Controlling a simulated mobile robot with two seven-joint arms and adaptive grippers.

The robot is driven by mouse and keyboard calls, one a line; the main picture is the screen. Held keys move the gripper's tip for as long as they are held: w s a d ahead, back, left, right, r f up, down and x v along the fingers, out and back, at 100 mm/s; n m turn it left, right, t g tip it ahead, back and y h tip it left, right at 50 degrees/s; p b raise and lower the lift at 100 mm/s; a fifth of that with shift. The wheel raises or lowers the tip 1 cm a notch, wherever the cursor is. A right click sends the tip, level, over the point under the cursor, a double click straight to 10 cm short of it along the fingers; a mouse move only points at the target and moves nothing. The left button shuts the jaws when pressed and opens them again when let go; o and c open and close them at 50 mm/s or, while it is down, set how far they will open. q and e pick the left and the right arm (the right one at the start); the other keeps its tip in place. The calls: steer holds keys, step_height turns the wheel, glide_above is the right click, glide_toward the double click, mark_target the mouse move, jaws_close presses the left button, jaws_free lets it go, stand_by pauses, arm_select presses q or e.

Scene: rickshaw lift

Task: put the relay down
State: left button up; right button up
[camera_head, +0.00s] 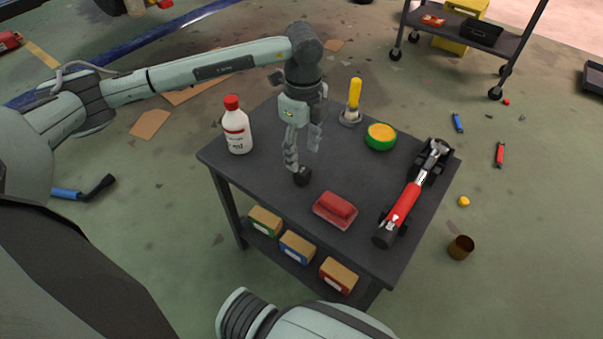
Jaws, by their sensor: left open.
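A small black block, which looks like the relay (303,176), is on the dark table (265,187) near its middle. My left gripper (303,158) reaches down over the table with its fingers apart, open. One fingertip is right by the relay; I cannot tell whether they touch. The other finger is clear of it, higher and to the right in the picture. My right gripper is out of view; only a pale part of my arm shows at the bottom.
On the table are a white bottle with a red cap (236,125), a yellow-handled tool (354,96), a green-yellow roll (380,136), a red block (336,210) and a red-black jack (405,200). Boxes (297,247) sit on the lower shelf. A cart (470,38) stands behind.

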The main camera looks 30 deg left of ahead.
mark_target(302, 170)
arm_select(q)
step_height(302, 170, down, 6)
steer(key=shift+s+f, duration=0.1)
steer(key=shift+f, duration=0.15)
steer(key=shift+c, duration=0.3)
jaws_close()
steer(key=shift+r, duration=0.1)
